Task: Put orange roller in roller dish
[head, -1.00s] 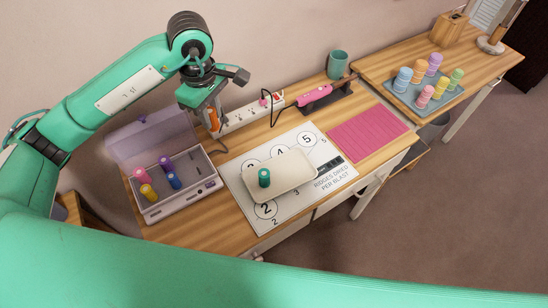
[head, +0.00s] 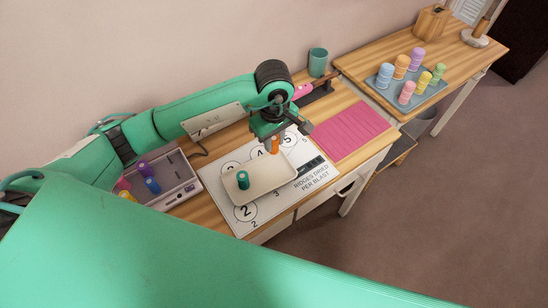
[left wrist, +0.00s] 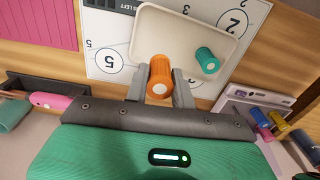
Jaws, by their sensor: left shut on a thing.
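My left gripper (head: 273,148) is shut on the orange roller (head: 275,146). In the left wrist view the orange roller (left wrist: 160,76) sits between the two grey fingers, near the edge of the dish. The roller dish (head: 262,186) is a cream shallow tray on the white numbered mat. My right gripper is not in view.
A roller case (head: 180,190) with purple, blue, yellow and pink rollers is at the left. A pink mat (head: 350,133) lies right of the numbered mat (head: 228,213). A teal cup (head: 317,62) and pink styling tool (head: 303,91) are behind. A second table holds a tray (head: 384,83) of colored rollers.

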